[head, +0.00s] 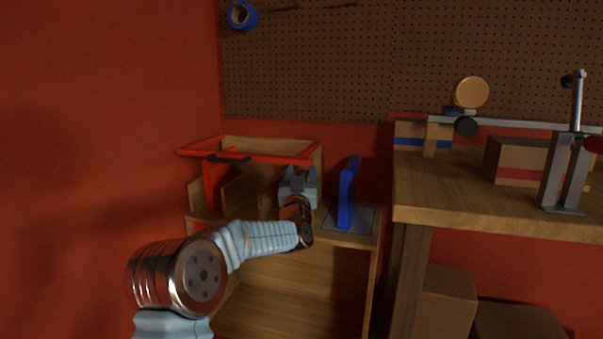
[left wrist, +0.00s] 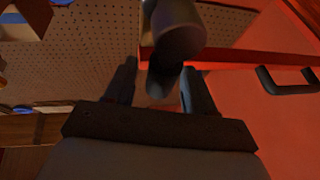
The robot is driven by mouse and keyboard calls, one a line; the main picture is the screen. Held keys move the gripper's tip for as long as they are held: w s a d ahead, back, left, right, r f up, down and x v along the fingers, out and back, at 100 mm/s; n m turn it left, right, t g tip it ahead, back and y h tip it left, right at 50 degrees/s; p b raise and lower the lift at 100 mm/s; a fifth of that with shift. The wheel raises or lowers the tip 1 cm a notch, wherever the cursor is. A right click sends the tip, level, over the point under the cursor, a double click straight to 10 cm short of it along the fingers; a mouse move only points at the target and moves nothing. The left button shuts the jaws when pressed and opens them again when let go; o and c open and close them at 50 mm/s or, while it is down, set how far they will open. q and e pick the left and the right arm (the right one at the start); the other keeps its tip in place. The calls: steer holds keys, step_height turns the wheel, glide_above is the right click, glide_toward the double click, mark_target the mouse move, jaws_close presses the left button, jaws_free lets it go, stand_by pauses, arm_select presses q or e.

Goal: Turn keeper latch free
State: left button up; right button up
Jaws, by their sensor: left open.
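My left gripper (head: 298,184) is at the right end of a red frame (head: 240,154), over the wooden stand. In the left wrist view its jaws (left wrist: 160,72) are open. A dark rounded knob-like piece (left wrist: 176,38) reaches down between the fingers, with space beside it. It may be the keeper latch; I cannot tell for sure. The red frame's bar (left wrist: 225,57) runs behind it. A black handle (head: 228,158) is on the frame; it also shows in the left wrist view (left wrist: 285,80). My right gripper is out of view.
A blue upright piece (head: 347,195) stands on a grey plate (head: 362,219) close right of my gripper. A workbench (head: 470,190) at the right holds boxes and a metal stand (head: 567,170). A pegboard (head: 320,70) covers the back wall. A red wall (head: 110,120) is at left.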

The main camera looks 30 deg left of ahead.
arm_select(q)
jaws_close()
stand_by(0.3)
